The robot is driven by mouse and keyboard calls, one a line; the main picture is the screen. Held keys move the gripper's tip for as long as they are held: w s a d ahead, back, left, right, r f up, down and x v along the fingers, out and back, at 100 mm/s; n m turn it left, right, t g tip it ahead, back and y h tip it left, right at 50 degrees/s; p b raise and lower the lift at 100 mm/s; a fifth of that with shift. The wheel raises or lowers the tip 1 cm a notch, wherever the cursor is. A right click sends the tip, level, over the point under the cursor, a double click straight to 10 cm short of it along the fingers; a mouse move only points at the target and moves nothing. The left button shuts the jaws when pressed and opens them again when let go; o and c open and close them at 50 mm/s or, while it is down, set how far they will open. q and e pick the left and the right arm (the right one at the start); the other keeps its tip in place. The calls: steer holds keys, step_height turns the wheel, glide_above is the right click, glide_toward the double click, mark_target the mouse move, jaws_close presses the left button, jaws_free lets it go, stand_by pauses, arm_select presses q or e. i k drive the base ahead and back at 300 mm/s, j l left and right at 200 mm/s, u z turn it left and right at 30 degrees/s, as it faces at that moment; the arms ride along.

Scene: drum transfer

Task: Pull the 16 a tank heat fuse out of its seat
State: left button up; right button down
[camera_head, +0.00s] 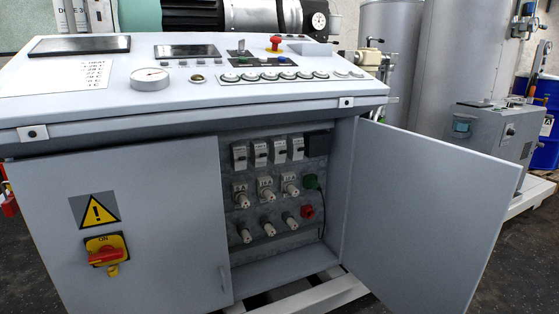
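Three white fuses sit in a row in their seats inside the open cabinet: a left one (242,201), a middle one (267,196) and a right one (292,190). Each has a small white label above it ending in "A". The numbers are too small to read surely, so I cannot tell which is the 16 A tank heat fuse. Neither of my grippers is in view.
The right cabinet door (425,215) stands open; the left door (120,235) is shut, with a red-yellow switch (105,255). The console top (200,85) overhangs the opening.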

mark_target(268, 194)
steer(key=l+u, duration=0.1)
steer(key=u, duration=0.25)
steer(key=l+u, duration=0.35)
steer(key=l, duration=0.35)
steer(key=l+u, duration=0.35)
steer(key=l, duration=1)
steer(key=k+l+u, duration=0.1)
steer(key=l, duration=0.5)
steer(key=k+l, duration=0.1)
steer(key=l, duration=1.05)
steer(key=k+l+u, duration=0.1)
steer(key=l, duration=0.5)
